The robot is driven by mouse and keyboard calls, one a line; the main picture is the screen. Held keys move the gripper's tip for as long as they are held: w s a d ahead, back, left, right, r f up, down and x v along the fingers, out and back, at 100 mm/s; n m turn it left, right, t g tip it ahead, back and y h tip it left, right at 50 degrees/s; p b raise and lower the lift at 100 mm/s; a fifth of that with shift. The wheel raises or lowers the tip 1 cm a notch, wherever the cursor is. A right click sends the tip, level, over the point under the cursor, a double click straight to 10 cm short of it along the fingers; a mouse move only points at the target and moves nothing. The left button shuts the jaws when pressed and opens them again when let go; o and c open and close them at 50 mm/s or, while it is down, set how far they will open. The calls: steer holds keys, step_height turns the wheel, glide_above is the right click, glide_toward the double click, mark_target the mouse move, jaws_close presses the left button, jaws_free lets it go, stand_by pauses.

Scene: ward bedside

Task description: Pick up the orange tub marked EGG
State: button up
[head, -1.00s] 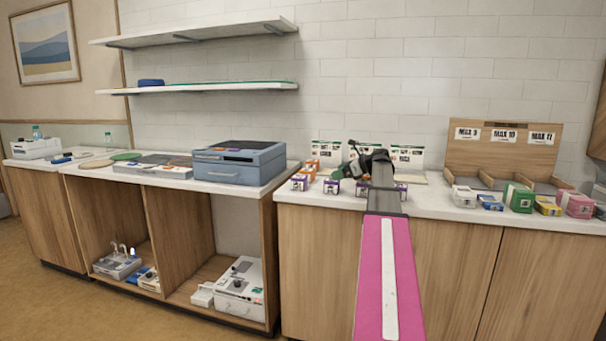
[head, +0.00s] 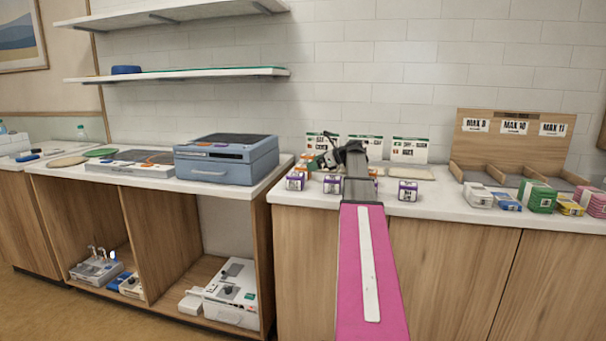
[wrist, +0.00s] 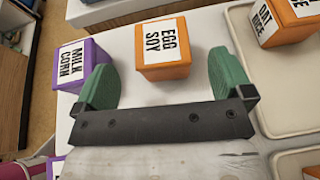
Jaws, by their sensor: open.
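The orange tub marked EGG SOY (wrist: 162,47) stands on the white counter in the wrist view, its white label facing up. My gripper (wrist: 160,80) is open and empty, with its green fingers spread. The tub lies ahead of the gap between the fingers, toward the far end of the fingertips. In the head view my gripper (head: 342,155) is over the counter beside the small tubs, and its fingers are hard to make out. Orange tubs (head: 302,166) show left of it there, but their labels are too small to read.
A purple tub marked MILK CORN (wrist: 78,62) stands close to the left finger. Another orange tub, marked OAT RICE (wrist: 284,22), is at the right on a pale tray (wrist: 262,98). Several purple tubs line the counter front (head: 295,181). A blue case (head: 225,160) stands left.

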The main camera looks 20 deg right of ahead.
mark_target(303, 166)
steer(key=shift+x, duration=2.95)
steer(key=shift+f, duration=0.15)
steer(key=c, duration=1.1)
